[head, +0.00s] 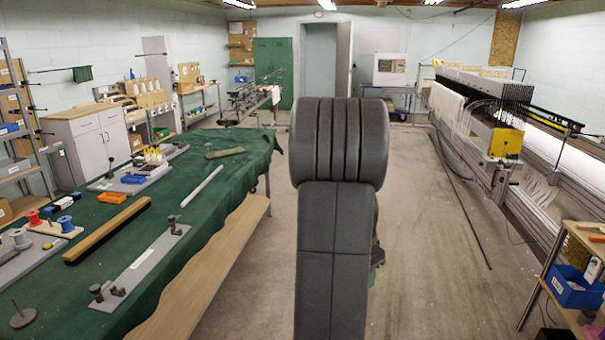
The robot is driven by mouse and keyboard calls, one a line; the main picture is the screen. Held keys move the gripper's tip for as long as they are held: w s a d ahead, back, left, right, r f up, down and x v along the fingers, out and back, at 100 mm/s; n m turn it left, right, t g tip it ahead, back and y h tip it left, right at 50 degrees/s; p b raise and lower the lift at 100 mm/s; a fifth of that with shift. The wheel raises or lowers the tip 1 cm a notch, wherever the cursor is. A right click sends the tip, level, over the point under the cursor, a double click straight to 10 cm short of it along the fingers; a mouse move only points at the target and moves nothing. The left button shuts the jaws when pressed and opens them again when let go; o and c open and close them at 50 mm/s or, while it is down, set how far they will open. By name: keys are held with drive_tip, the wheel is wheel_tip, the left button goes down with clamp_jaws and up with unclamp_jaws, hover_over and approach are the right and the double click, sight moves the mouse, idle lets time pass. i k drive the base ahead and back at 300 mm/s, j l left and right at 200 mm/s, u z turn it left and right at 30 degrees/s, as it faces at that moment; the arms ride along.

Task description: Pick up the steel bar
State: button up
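A slim, light grey bar (202,187), which looks like the steel bar, lies at a slant on the green-covered table (165,215) at the left. It lies near the table's right side and nothing touches it that I can see. My dark grey arm rises through the middle of the view, to the right of the table and apart from the bar. My gripper does not show in this view.
A wooden bar (107,230) and a grey plate with clamps (140,268) lie nearer on the table. A loom machine (500,130) stands at the right. The floor (430,250) between is mostly clear.

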sight(187, 202)
drive_tip(key=i+u, duration=0.15)
drive_tip(key=i, duration=0.4)
drive_tip(key=i+l+u, duration=0.1)
drive_tip(key=i, duration=0.45)
drive_tip(key=i+l+u, duration=0.15)
drive_tip(key=i, duration=0.4)
drive_tip(key=i+j+u, duration=0.2)
drive_tip(key=i+u, duration=0.6)
drive_tip(key=i, duration=0.15)
drive_tip(key=i+u, duration=0.5)
drive_tip(key=i, duration=0.25)
